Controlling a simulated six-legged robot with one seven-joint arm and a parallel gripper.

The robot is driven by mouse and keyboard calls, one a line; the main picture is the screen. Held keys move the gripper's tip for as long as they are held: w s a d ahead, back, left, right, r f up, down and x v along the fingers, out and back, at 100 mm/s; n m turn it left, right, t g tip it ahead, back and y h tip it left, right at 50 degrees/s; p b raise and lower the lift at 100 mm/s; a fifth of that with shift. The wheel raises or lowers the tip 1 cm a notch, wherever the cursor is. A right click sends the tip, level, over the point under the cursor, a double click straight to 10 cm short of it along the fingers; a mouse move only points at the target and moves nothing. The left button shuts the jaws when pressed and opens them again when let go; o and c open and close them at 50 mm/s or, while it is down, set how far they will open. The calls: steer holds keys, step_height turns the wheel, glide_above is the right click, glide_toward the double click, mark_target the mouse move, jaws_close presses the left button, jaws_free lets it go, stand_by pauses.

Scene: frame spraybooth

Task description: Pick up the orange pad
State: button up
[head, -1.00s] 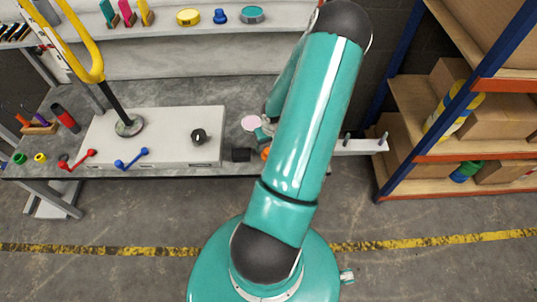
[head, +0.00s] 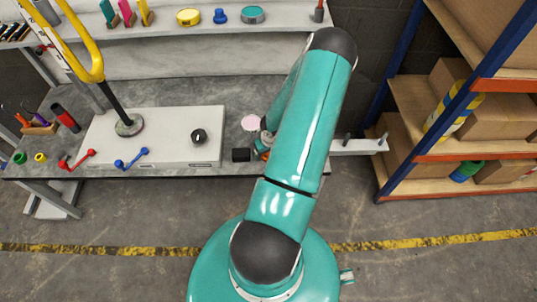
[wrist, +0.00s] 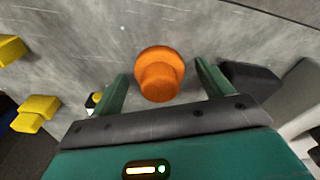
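The orange pad (wrist: 160,74) is a round disc with a narrower round stub. In the wrist view it is on the grey workbench surface, between and just ahead of the two fingers of my gripper (wrist: 160,88). The fingers are green, spread wide apart, and neither appears to touch the pad. In the head view only a small orange bit of the pad (head: 266,156) shows beside my arm. My arm hides most of the gripper there.
A black block (wrist: 250,78) lies close to the right finger. Yellow pieces (wrist: 35,112) are at the left. In the head view a pink disc (head: 250,123) lies behind, and a white board with a black knob (head: 198,136) is to the left. A shelf rack (head: 450,150) stands right.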

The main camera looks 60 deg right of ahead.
steer(key=c, duration=1)
steer(key=shift+r, duration=0.15)
steer(key=shift+r, duration=0.2)
step_height(320, 180, up, 3)
steer(key=shift+w+a+r, duration=0.1)
steer(key=shift+w+a, duration=0.05)
steer(key=w+a+r, duration=0.2)
steer(key=a+r, duration=0.1)
steer(key=w+a+r, duration=0.2)
steer(key=a+r, duration=0.1)
steer(key=a, duration=0.1)
steer(key=w+a+r, duration=0.3)
steer(key=a, duration=0.1)
steer(key=shift+w+a+r, duration=0.1)
steer(key=shift+a, duration=0.15)
